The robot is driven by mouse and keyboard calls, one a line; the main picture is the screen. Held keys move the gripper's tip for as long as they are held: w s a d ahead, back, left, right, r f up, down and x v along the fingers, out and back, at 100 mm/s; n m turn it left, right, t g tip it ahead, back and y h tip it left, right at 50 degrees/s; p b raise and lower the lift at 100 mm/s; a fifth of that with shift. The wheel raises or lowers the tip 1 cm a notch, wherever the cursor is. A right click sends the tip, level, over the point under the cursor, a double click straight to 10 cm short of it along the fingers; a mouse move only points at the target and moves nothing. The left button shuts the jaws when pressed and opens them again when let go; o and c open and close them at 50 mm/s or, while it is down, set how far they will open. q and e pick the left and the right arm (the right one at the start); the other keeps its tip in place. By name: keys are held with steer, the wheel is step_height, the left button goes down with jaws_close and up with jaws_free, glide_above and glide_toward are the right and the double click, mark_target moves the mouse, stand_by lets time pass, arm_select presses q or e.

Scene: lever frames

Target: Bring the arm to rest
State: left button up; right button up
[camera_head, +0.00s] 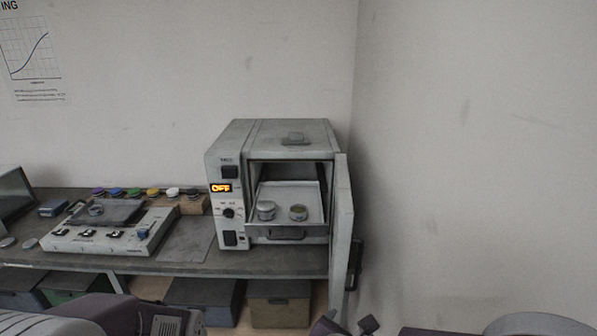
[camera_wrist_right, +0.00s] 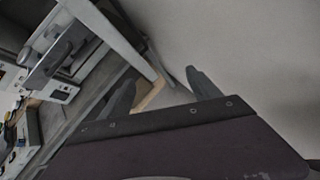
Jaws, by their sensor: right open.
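My right gripper (camera_head: 346,324) shows at the bottom edge of the head view, below and in front of the oven. In the right wrist view its two dark fingers (camera_wrist_right: 162,90) are spread apart with nothing between them. The grey oven (camera_head: 222,158) stands on the bench with its door (camera_head: 343,220) swung open to the right. Its display reads OFF. My left gripper is not visible.
A white device (camera_head: 100,240) stands on the bench (camera_head: 180,262) left of the oven. Several coloured caps sit on a wooden block (camera_head: 190,205) behind it. Boxes (camera_head: 278,304) stand under the bench. The wall (camera_head: 460,150) is close on the right.

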steer(key=s+d+f+m+g+y, duration=0.2)
steer(key=s+d+f+m+g, duration=0.1)
steer(key=m, duration=1.1)
steer(key=s+d+f+m+g+y, duration=0.2)
steer(key=s+d+f+m+g, duration=0.2)
steer(key=m, duration=1)
steer(key=shift+s+f+m+g+y, duration=0.3)
steer(key=shift+s+f+g, duration=0.25)
steer(key=shift+f, duration=0.3)
